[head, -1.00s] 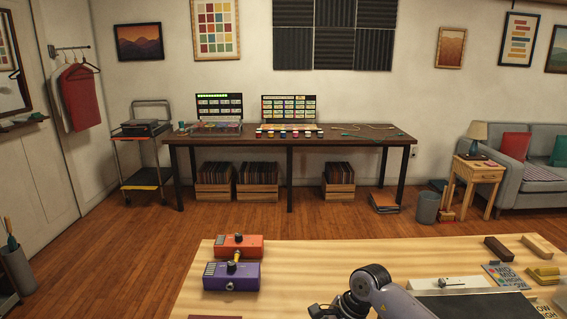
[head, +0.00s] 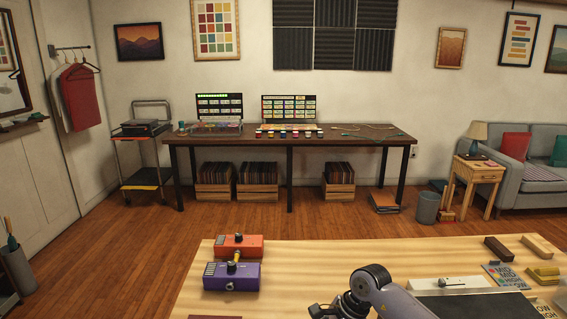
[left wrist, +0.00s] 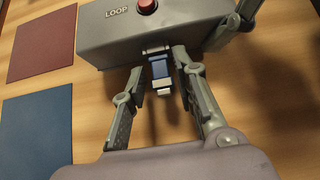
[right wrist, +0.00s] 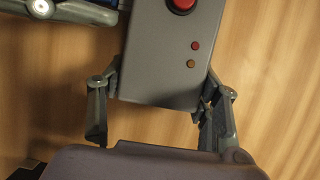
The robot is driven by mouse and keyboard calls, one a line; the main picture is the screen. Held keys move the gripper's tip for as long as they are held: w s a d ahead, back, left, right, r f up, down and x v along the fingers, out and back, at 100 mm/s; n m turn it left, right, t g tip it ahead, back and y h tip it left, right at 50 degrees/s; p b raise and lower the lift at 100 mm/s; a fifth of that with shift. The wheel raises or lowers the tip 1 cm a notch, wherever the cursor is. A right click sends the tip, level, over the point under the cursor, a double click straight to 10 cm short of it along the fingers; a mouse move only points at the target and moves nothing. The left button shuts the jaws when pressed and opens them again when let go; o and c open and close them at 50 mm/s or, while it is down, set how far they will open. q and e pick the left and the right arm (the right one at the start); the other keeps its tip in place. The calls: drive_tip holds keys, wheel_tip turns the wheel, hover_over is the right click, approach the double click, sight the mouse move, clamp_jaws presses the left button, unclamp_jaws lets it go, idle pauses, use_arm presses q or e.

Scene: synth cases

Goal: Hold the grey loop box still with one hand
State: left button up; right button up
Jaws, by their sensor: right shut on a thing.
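The grey loop box (left wrist: 150,35), with a LOOP label and a red button, is at the top of the left wrist view. It also shows in the right wrist view (right wrist: 170,60), where my right gripper (right wrist: 160,90) is shut on its two sides near one end. A small blue and white plug-like piece (left wrist: 160,70) sticks out of the box's near side. My left gripper (left wrist: 159,65) is open around this piece, with a finger on either side and gaps visible. The head view shows neither the box nor the fingertips.
A dark red square (left wrist: 43,42) and a blue square (left wrist: 37,127) lie on the wooden table left of the box. An orange pedal (head: 239,245) and a purple pedal (head: 231,276) sit on the table's left. A dark panel (head: 475,305) and several small blocks are at right.

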use_arm(q)
drive_tip(key=shift+o, duration=1.3)
drive_tip(key=shift+d, duration=0.1)
drive_tip(key=shift+s, duration=0.1)
drive_tip(key=v, duration=1.2)
drive_tip(key=shift+c, duration=0.6)
drive_tip(key=shift+x, duration=6.1)
